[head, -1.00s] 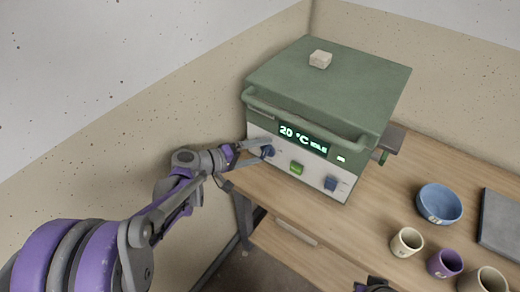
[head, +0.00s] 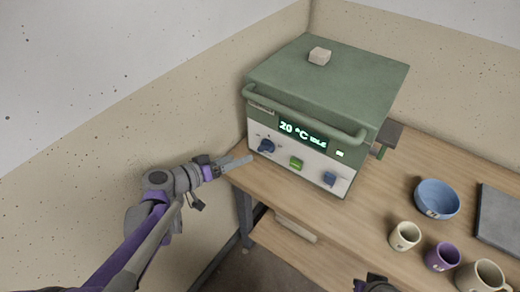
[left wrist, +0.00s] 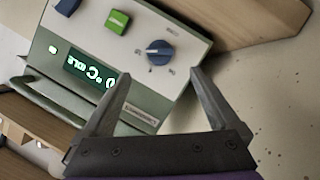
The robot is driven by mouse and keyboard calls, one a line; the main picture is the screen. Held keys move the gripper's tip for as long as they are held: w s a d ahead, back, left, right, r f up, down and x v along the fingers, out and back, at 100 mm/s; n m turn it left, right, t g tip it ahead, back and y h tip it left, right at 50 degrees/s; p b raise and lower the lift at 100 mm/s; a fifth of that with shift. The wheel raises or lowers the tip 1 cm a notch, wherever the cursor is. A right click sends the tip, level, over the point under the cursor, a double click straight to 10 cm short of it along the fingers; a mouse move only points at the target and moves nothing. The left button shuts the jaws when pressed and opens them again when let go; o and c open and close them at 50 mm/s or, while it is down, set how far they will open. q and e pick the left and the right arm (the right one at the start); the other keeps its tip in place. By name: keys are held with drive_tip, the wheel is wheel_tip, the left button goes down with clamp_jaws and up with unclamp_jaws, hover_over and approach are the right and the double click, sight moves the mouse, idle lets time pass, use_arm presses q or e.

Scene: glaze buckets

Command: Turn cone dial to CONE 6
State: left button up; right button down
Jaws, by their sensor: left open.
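The green kiln (head: 325,90) stands on the wooden table with a pale front panel; its display (head: 303,135) reads 20 °C IDLE. A dark blue dial (head: 266,146) sits at the panel's left; it also shows in the left wrist view (left wrist: 160,52), with small marks around it too small to read. A green button (head: 296,163) and a second blue knob (head: 330,178) are farther right. My left gripper (head: 243,162) is open and empty, below and left of the dial, apart from it. In the left wrist view its fingers (left wrist: 160,85) frame the space before the dial. My right gripper (head: 376,285) shows only partly at the bottom edge.
A kiln handle bar (head: 300,122) crosses the front above the dial. A pale block (head: 319,56) rests on the lid. A blue bowl (head: 437,199), a cream cup (head: 405,236), a purple cup (head: 443,257) and a cream mug (head: 482,276) stand on the table's right.

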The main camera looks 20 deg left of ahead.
sight(261, 150)
use_arm(q)
drive_tip(key=b+x, duration=0.1)
drive_tip(key=x, duration=0.9)
drive_tip(key=shift+d, duration=0.1)
drive_tip(key=c, duration=1.3)
drive_tip(key=shift+c, duration=0.3)
drive_tip(key=shift+w+f+n+h+b, duration=0.1)
drive_tip(key=shift+f+n+h+b, duration=0.1)
drive_tip(key=shift+n+h+b, duration=1.35)
drive_tip(key=shift+a+f+n+t+h, duration=0.1)
drive_tip(key=shift+n+t+h, duration=0.25)
drive_tip(key=shift+n, duration=1.1)
drive_tip(key=shift+a+f+n+t+h, duration=0.1)
drive_tip(key=shift+a+n+t+h, duration=0.2)
drive_tip(key=shift+n, duration=1.1)
drive_tip(key=shift+d, duration=0.15)
drive_tip(key=o, duration=1.4)
drive_tip(key=shift+c, duration=0.2)
